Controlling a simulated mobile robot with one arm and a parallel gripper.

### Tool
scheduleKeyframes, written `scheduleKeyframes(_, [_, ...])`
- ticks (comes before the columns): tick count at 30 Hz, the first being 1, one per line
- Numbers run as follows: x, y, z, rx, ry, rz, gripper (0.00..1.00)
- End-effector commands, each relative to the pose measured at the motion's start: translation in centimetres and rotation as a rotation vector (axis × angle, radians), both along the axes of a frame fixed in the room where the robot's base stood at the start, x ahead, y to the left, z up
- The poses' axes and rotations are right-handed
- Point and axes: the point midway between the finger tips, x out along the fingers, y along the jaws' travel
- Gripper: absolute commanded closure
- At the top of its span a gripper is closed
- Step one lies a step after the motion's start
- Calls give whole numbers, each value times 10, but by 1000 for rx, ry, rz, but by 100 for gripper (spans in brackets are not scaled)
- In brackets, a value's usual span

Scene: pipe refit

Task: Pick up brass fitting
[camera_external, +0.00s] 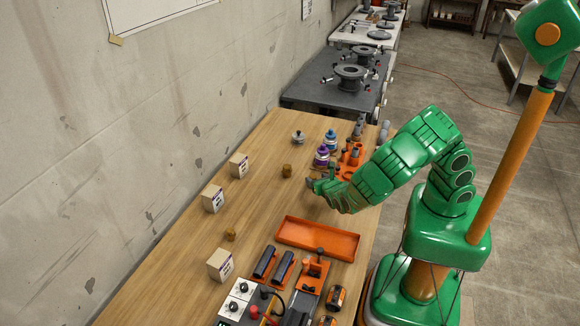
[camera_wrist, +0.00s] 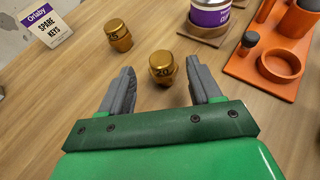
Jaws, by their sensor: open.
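In the wrist view, two faceted brass fittings stand on the wooden table. The nearer brass fitting (camera_wrist: 162,71), with a marking on its side, is just ahead of and between the fingertips of my gripper (camera_wrist: 159,67). The other brass fitting (camera_wrist: 118,36) stands farther off, up and to the left. My gripper is open and empty, with a finger on each side of the view. In the external view, my gripper (camera_external: 314,187) is low over the table, right of a brass fitting (camera_external: 287,171). Another small brass piece (camera_external: 230,234) stands near the boxes.
A purple-labelled container (camera_external: 321,156) and orange holders (camera_external: 352,154) are close beyond my gripper. An empty orange tray (camera_external: 318,239) lies nearer the camera. White boxes (camera_external: 213,199) line the wall side. The table between boxes and gripper is mostly clear.

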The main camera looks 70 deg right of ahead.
Motion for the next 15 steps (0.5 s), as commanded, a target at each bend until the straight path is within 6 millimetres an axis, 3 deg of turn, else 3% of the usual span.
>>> scheduleKeyframes(15, [25, -32, -17, -2, 1, -2, 37])
